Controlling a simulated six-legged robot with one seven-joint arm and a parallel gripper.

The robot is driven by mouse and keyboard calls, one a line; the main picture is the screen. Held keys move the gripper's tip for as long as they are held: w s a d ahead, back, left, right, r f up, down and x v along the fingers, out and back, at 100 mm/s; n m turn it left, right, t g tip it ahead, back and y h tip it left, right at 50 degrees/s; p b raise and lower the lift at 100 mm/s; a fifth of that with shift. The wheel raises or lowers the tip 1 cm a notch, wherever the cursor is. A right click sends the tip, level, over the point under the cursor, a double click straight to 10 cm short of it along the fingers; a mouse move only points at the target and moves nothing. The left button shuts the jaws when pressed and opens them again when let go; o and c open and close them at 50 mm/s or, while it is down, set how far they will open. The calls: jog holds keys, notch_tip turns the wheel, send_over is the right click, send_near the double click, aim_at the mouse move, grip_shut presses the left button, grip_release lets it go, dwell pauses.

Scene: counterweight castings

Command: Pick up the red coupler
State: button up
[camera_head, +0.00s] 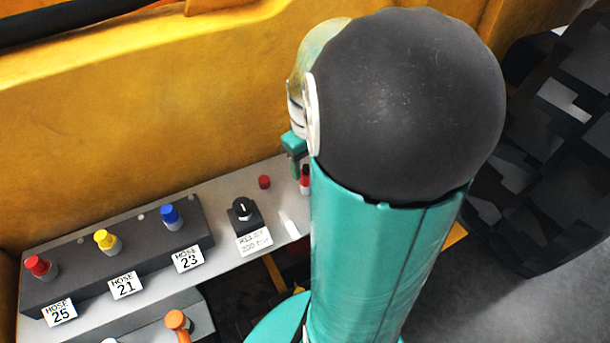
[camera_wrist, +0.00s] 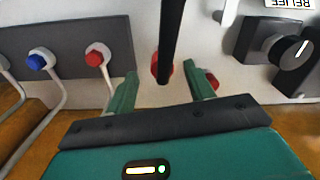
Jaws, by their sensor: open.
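In the head view, a red coupler (camera_head: 37,266) stands at the left end of a dark block, above the HOSE 25 label, far left of my gripper (camera_head: 293,150). In the wrist view, another red-ended coupler (camera_wrist: 95,57) with a pale hose sits left of my gripper (camera_wrist: 160,75). My gripper is open over the panel. A red piece with a dark bar (camera_wrist: 168,40) across it shows between the fingers, apart from both; it also shows below the gripper in the head view (camera_head: 305,180). I cannot tell whether it is a coupler. My arm hides part of the panel.
A yellow coupler (camera_head: 106,240) and a blue coupler (camera_head: 171,216) share the dark block. A relief knob (camera_head: 243,209) and a small red button (camera_head: 264,182) lie left of the gripper. A yellow wall (camera_head: 120,110) rises behind. An orange-topped lever (camera_head: 177,321) stands in front.

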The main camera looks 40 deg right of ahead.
aim_at(306, 173)
notch_tip(306, 173, down, 4)
jog(key=shift+w+a+f, duration=0.1)
jog(key=shift+w+f, duration=0.05)
jog(key=c, duration=1.1)
jog(key=shift+c, duration=0.2)
jog(key=shift+r, duration=0.6)
notch_tip(306, 173, up, 2)
jog(key=shift+r, duration=0.1)
jog(key=s+a+r, duration=0.3)
jog(key=a+r, duration=0.6)
jog(key=a, duration=0.4)
jog(key=shift+s+a+r, duration=0.15)
jog(key=shift+a+r, duration=0.15)
jog(key=shift+r, duration=0.05)
